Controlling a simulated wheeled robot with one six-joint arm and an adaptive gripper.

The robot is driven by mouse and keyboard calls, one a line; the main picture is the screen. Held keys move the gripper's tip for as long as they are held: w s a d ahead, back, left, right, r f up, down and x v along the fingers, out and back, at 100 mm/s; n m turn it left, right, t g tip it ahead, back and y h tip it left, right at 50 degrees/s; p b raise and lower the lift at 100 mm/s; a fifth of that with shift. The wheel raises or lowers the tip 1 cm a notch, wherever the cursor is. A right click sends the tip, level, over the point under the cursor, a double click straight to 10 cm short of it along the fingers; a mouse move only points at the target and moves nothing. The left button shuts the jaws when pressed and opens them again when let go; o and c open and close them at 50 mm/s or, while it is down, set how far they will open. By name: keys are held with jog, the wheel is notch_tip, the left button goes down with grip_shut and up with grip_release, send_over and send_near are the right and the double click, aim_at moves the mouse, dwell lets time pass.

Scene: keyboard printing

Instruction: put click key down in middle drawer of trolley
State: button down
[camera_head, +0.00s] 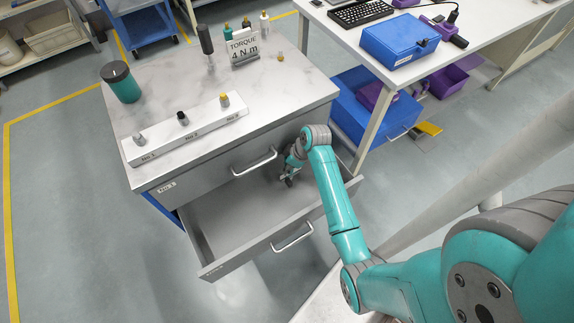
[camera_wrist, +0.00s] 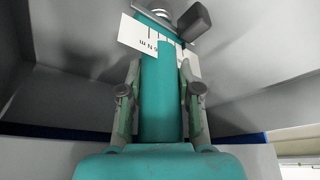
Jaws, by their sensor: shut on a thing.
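The trolley's middle drawer (camera_head: 237,226) is pulled open below the shut top drawer, and its floor looks bare apart from my arm's end. My gripper (camera_head: 290,176) reaches down into the drawer's rear right part. In the wrist view my gripper (camera_wrist: 160,100) has a finger on each side of a teal bar, which I take to be the click key (camera_wrist: 160,75), and is shut on it. A white scale label and a dark grey end piece show at its far end. In the head view the key is mostly hidden, and whether it touches the drawer floor cannot be told.
Blue boxes (camera_head: 360,112) stand under the table at the right. The drawer's left part is free.

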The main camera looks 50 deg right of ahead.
jog(key=c, duration=0.8)
grip_release()
jog(key=shift+f, duration=0.1)
jog(key=v, duration=1.2)
